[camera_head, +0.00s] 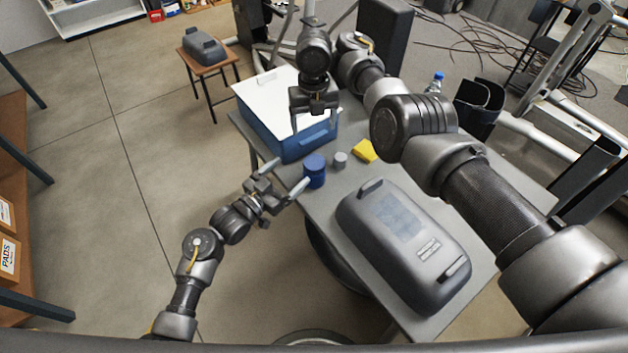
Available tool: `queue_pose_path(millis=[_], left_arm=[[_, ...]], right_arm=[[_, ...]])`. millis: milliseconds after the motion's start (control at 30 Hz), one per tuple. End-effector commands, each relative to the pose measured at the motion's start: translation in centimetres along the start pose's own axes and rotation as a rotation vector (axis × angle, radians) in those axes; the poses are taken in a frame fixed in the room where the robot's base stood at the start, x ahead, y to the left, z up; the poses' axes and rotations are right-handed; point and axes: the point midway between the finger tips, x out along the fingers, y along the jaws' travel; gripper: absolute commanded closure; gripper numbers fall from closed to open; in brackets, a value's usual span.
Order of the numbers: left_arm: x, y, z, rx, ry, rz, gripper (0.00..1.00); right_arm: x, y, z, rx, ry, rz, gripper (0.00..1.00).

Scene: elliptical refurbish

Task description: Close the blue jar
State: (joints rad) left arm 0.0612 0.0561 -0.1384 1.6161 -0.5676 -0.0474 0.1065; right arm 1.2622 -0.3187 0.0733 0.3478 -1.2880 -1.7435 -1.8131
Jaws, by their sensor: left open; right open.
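The blue jar (314,172) stands upright on the grey table, near its left edge and just in front of the blue box. Its top looks blue; I cannot tell whether a lid sits on it. A small grey cylinder (339,160) stands just right of the jar; I cannot tell whether it is a lid. My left gripper (291,174) is open and empty, left of the jar. Its nearer fingertip is close to the jar's side; contact is unclear. My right gripper (314,125) is open and empty, pointing down in front of the blue box, above and behind the jar.
A blue box (285,138) with a white top stands behind the jar. A yellow block (364,151) lies right of the cylinder. A large dark grey case (405,250) fills the table's front (330,207). A bottle (435,83) stands at the back right.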

Motion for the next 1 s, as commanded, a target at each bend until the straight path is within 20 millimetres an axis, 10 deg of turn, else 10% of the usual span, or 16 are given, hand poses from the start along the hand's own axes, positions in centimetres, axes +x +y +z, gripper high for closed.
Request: queue_pose_path(millis=[100, 300, 1000], left_arm=[[0.1, -0.1, 4.5, -0.001, -0.001, 0.000, 0.14], [0.1, -0.1, 7.5, 0.000, -0.001, 0.000, 0.14], [1.5, -0.1, 7.9, -0.001, 0.000, 0.000, 0.14]], right_arm=[[4.6, -0.1, 0.0, 0.003, 0.003, 0.000, 0.22], [7.6, -0.1, 0.0, 0.003, 0.002, 0.000, 0.22], [8.0, -0.1, 0.0, 0.003, 0.002, 0.000, 0.22]])
